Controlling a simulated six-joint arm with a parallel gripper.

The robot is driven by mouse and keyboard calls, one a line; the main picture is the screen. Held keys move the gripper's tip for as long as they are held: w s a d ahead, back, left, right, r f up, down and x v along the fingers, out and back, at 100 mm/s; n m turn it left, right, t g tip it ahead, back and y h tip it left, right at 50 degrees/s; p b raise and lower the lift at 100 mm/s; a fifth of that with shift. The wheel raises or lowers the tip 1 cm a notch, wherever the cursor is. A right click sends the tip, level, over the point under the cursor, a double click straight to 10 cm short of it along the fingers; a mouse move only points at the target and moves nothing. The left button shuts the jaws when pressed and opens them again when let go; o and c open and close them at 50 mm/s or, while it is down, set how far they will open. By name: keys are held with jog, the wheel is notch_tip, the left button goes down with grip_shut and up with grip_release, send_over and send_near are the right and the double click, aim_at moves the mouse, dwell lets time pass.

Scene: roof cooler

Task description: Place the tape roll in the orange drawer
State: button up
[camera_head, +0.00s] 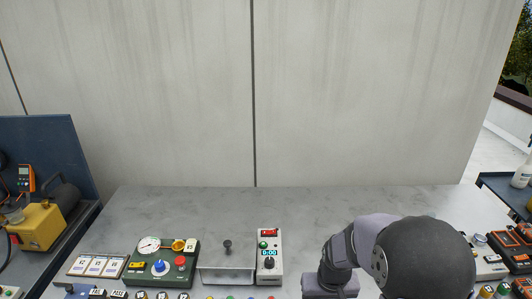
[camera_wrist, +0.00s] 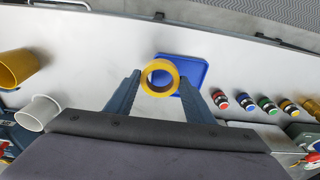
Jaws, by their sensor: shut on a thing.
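The tape roll (camera_wrist: 145,78) is a yellow ring with an open middle, seen in the wrist view. My gripper (camera_wrist: 160,75) has its two dark blue-grey fingers either side of the roll and is shut on it. A blue tray (camera_wrist: 196,72) lies behind and below the roll; its depth from the roll is hard to judge. In the head view my arm fills the lower right, and my gripper and the roll are out of sight. I cannot make out an orange drawer in either view.
In the wrist view, a yellow cup (camera_wrist: 16,68) and a white cup (camera_wrist: 38,113) are at left. Several coloured-banded cylinders (camera_wrist: 245,102) line up at right. In the head view, a green control panel (camera_head: 163,262) and grey box (camera_head: 227,262) stand on the counter; its back (camera_head: 350,200) is clear.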

dwell(0.3)
jog(key=w+d+r+m, duration=0.3)
jog(key=w+d, duration=0.1)
jog(key=w, duration=0.2)
jog(key=w+d+r+m+p, duration=0.1)
jog(key=w+d+r+m, duration=0.2)
jog(key=w, duration=0.4)
jog(key=shift+w+d+r+h, duration=0.15)
jog(key=shift+d+r+h, duration=0.35)
jog(key=shift+d, duration=0.7)
jog(key=shift+f+p, duration=1.5)
jog(key=shift+f, duration=2)
jog(key=shift+f+p, duration=0.4)
jog(key=shift+f, duration=1)
